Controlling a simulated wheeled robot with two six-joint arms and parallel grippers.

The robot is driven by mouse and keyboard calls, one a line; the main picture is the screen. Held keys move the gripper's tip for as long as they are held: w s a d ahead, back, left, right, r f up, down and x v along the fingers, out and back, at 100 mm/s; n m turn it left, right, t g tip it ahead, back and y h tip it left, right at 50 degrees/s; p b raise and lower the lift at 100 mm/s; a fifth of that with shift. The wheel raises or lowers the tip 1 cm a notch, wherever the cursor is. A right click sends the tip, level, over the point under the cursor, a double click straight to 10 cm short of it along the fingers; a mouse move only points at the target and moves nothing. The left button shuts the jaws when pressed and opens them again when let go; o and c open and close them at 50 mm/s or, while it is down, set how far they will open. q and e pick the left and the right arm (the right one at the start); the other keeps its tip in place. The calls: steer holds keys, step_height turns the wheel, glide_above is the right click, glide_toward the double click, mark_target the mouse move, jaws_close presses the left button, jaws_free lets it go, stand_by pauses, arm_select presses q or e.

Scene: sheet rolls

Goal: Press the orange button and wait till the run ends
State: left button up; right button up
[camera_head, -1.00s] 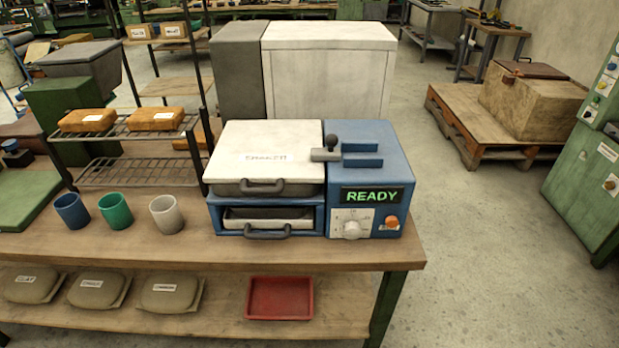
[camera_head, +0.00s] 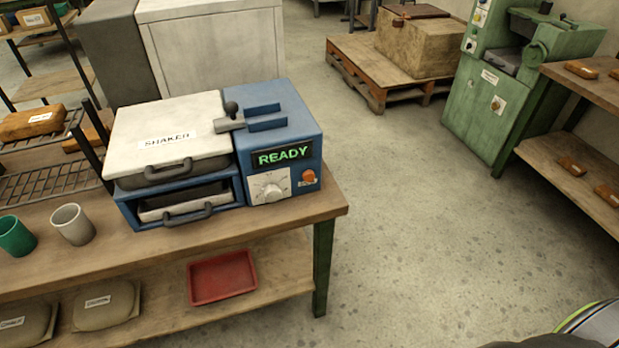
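The blue and white shaker machine (camera_head: 225,188) stands on the wooden workbench (camera_head: 265,216), near its right end. Its white lid (camera_head: 165,118) is down and labelled "SHAKER". The display (camera_head: 282,156) reads "READY" in green. The orange button (camera_head: 308,177) is on the front panel, below the display and right of the dial (camera_head: 271,190). A grey lever with a dark knob (camera_head: 231,108) is on top. The drawer (camera_head: 185,204) at the front left shows a dark opening above its handle. Neither gripper is in view.
A white cup (camera_head: 72,225) and a green cup (camera_head: 15,236) stand left of the machine. A red tray (camera_head: 222,278) and sacks (camera_head: 105,304) lie on the lower shelf. The floor right of the bench is clear. A rounded dark and green part shows at bottom right.

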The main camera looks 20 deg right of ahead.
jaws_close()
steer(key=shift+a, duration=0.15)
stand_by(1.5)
